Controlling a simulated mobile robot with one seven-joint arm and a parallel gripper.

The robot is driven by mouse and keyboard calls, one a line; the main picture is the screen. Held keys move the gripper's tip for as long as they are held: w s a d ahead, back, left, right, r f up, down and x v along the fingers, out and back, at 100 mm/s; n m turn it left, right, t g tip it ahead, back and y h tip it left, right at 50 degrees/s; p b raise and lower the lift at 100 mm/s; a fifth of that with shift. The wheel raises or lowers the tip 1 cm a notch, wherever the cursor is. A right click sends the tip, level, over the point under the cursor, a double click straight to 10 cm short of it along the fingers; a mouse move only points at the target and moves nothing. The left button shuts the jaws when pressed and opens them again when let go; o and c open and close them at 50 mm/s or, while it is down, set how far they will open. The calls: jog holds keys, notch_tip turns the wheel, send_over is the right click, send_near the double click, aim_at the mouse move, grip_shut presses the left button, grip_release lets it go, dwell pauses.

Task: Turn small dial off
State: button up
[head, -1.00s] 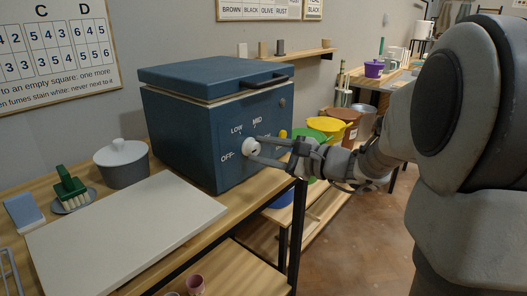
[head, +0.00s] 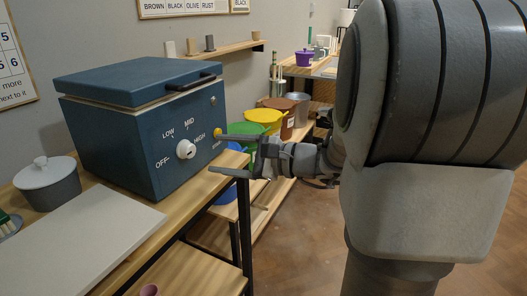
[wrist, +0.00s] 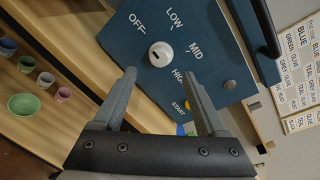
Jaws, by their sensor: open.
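The small dial (head: 185,149) is a white round knob on the front of a dark blue kiln-like box (head: 165,120). OFF, LOW, MID and HIGH are printed around it. It also shows in the wrist view (wrist: 160,54), just beyond the fingertips, with a small dark mark on its face. I cannot tell for sure which label the mark points to. My gripper (head: 215,153) is open and empty, to the right of the dial and apart from it. In the wrist view my gripper (wrist: 158,74) has its two fingers spread, with nothing between them.
A yellow START button (head: 218,133) sits right of the dial, close to the upper finger in the picture. A lidded grey pot (head: 48,187) and a pale board (head: 85,235) lie on the wooden bench. Green (head: 226,150) and yellow (head: 262,116) tubs stand on a low shelf behind my gripper.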

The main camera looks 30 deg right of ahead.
jog(key=p+v, duration=0.2)
jog(key=v, duration=0.8)
jog(key=shift+s+d, duration=0.25)
jog(key=shift+a, duration=0.15)
